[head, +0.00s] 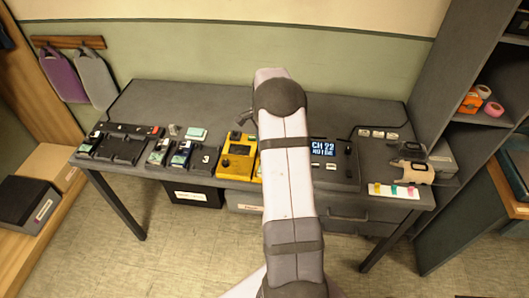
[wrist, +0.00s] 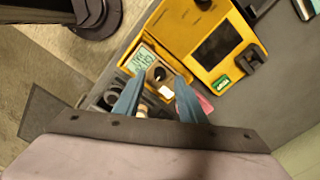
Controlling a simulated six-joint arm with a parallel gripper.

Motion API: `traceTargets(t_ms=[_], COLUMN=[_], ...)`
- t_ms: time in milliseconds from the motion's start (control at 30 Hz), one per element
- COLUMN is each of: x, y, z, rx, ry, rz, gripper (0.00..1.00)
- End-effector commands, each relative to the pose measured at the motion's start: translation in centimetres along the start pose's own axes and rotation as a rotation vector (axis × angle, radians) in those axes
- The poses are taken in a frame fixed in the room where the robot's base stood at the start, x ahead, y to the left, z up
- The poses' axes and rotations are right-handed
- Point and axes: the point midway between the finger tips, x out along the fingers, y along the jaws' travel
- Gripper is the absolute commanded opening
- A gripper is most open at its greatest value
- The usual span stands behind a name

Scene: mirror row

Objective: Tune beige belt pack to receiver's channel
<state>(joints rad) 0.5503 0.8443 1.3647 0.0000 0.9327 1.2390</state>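The receiver (head: 335,165) stands on the desk, right of my arm. Its blue display (head: 322,147) reads CH 22 above a second line too small to be sure of. A beige pack-like object (head: 420,173) with dark parts sits at the desk's right end. My gripper's blue fingers (wrist: 158,88) stand apart in the wrist view, near the front edge of the yellow unit. Between and beyond them are a dark round knob, a small pale square and a small greenish display (wrist: 143,61), its digits unclear. My arm hides the gripper in the head view.
The yellow unit (head: 237,155) stands left of my arm; it also fills the upper wrist view (wrist: 200,25). Several small packs and a dark dock (head: 118,148) line the desk's left. A white strip with coloured pieces (head: 394,191) lies front right. Shelves (head: 470,130) rise at right.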

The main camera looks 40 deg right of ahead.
Motion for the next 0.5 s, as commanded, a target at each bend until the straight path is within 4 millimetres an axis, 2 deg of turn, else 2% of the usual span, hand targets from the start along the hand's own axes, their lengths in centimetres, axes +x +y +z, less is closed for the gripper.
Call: traceTargets(t_ms=[200,500], x=[1.9,2.5], y=[0.0,0.0], z=[0.0,0.0], rx=[-0.001,-0.001], ry=[-0.001,0.000], rz=[0.002,0.000], gripper=[0.37,0.37])
